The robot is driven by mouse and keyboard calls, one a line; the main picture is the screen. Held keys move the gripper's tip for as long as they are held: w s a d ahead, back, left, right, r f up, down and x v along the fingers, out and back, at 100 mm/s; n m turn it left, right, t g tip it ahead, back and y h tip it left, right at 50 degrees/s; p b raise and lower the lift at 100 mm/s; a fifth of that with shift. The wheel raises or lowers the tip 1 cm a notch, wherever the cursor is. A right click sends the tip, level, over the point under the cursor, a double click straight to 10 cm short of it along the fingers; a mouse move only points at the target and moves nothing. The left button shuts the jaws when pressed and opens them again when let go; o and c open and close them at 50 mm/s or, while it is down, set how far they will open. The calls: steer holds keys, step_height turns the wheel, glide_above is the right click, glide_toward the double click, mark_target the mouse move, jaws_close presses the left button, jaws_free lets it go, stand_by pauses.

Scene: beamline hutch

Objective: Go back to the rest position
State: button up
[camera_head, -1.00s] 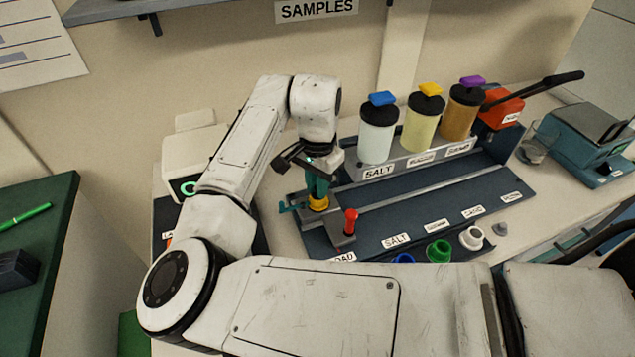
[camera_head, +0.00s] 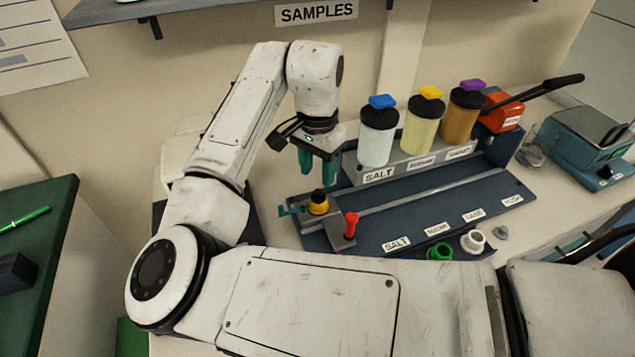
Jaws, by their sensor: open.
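My gripper (camera_head: 319,168) hangs fingers down above the left end of the dark blue station tray (camera_head: 400,222). Its two teal fingers are apart, with nothing between them. A yellow piece with a dark top (camera_head: 318,203) stands on the tray just below the fingertips, with a small gap between. A red-knobbed lever (camera_head: 351,224) stands to its right. My forearm crosses the front of the view and hides the tray's near left part.
Three capped jars, blue (camera_head: 379,135), yellow (camera_head: 422,120) and purple (camera_head: 464,114), stand behind the tray. A red device with a black handle (camera_head: 502,110) and a teal instrument (camera_head: 580,140) are at right. Green (camera_head: 439,251) and white (camera_head: 473,241) cups stand in front. A samples shelf hangs above.

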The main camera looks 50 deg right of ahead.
step_height(320, 180, up, 5)
stand_by(0.3)
steer(key=shift+r, duration=0.1)
